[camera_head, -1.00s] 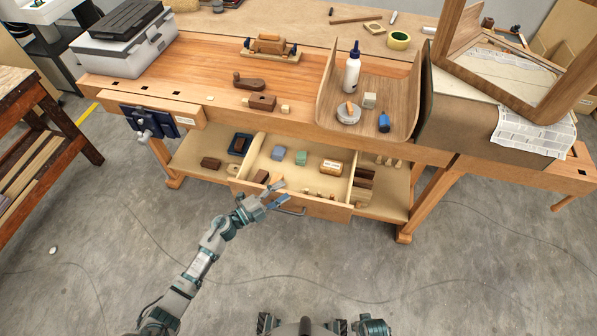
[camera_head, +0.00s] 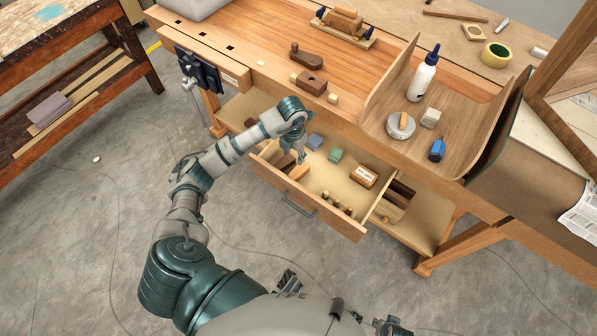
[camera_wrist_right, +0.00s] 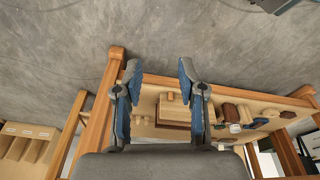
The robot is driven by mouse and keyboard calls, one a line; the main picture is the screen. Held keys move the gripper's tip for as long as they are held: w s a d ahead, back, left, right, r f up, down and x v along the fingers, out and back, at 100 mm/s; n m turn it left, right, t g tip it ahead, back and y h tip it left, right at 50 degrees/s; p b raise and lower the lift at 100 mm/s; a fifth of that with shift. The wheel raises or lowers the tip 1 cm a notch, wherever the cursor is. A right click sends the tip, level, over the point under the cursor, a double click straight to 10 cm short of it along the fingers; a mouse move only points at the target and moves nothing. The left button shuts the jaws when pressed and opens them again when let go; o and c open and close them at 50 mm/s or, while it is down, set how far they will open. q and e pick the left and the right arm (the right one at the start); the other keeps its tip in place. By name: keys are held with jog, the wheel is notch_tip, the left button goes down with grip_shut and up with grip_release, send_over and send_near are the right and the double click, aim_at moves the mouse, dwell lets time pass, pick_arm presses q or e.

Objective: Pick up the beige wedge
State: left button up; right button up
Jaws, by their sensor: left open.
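My left gripper (camera_head: 302,155) points down into the open drawer (camera_head: 318,212) and is open, its fingers partly hidden by my wrist. A tan, wedge-like piece (camera_head: 299,172) lies just below the fingertips in the picture; I cannot tell whether they touch it. It may be the beige wedge. A dark brown block (camera_head: 285,162) lies to its left. A blue-grey block (camera_head: 315,141) and a green block (camera_head: 335,155) lie to the right of the gripper. My right gripper (camera_wrist_right: 159,72) is open in the right wrist view, with nothing between its fingers.
A labelled wooden block (camera_head: 363,176) and several small pegs (camera_head: 340,204) lie in the drawer.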

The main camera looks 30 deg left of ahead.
pick_arm(q)
send_over(299, 172)
jog(key=a, duration=0.1)
jog(key=f, duration=0.5)
jog(key=shift+w+f+b, duration=0.1)
jog(key=shift+w+b, duration=0.1)
jog(key=shift+b, duration=0.1)
jog(key=shift+d+f, duration=0.25)
jog(key=shift+d, duration=0.35)
jog(key=f, duration=0.2)
jog(key=a+f+b, duration=0.1)
jog(key=f, duration=0.2)
jog(key=shift+s, duration=0.15)
jog(key=shift+a+f, duration=0.2)
jog(key=shift+a, duration=0.15)
jog(key=shift+d, duration=0.15)
jog(key=shift+d+r, duration=0.2)
jog(key=shift+d, duration=0.3)
jog(key=c, duration=0.7)
jog(key=shift+d, duration=0.1)
jog(key=shift+c, duration=1.2)
pick_arm(e)
jog(key=r, duration=0.1)
jog(key=d+r, duration=0.1)
jog(key=r, duration=0.1)
jog(key=d+r, duration=0.1)
jog(key=shift+s+r, duration=0.1)
jog(key=shift+r, duration=0.3)
